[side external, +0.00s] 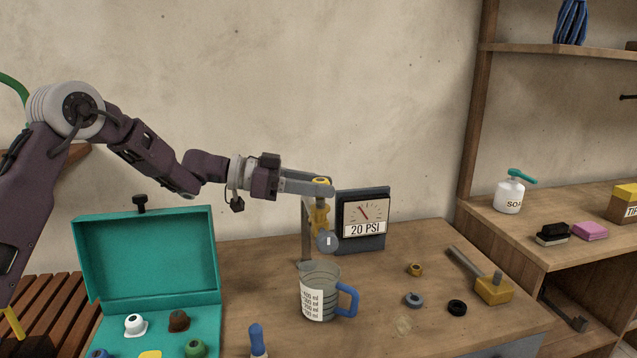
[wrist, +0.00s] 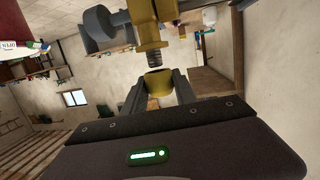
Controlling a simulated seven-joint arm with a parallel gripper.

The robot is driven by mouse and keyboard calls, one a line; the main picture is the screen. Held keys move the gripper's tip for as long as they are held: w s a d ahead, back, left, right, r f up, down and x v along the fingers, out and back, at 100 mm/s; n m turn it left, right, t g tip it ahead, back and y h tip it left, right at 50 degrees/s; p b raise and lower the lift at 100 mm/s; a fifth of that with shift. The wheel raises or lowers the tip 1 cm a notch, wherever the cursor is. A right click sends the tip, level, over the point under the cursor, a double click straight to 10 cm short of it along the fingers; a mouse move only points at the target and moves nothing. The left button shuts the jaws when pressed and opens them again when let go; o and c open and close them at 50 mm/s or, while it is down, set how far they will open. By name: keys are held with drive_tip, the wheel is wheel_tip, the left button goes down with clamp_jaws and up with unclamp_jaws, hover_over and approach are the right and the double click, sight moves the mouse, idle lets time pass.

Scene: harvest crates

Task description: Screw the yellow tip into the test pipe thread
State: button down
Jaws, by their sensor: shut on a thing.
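My gripper (side external: 318,188) is shut on the yellow tip (wrist: 159,84), a small cup-like piece whose open end shows in the wrist view between the two fingers (wrist: 158,92). In the side view a little of the tip shows at the fingertips. The brass test pipe (side external: 320,216) stands directly below the gripper, with a grey round knob (side external: 327,241) low on it. The pipe's dark thread (wrist: 154,58) faces the tip's open end in the wrist view, close to it and roughly in line. I cannot tell whether they touch.
A gauge panel (side external: 362,247) reading 20 PSI stands just right of the pipe. A measuring jug (side external: 335,311) with a blue handle is below it. Loose rings (side external: 414,300) and a mallet (side external: 493,288) lie to the right. An open teal case (side external: 150,255) is at left.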

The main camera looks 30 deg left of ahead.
drive_tip(key=shift+f, duration=0.95)
drive_tip(key=c, duration=0.9)
unclamp_jaws()
drive_tip(key=s+a+r, duration=0.3)
drive_tip(key=a+r, duration=0.1)
drive_tip(key=r, duration=0.4)
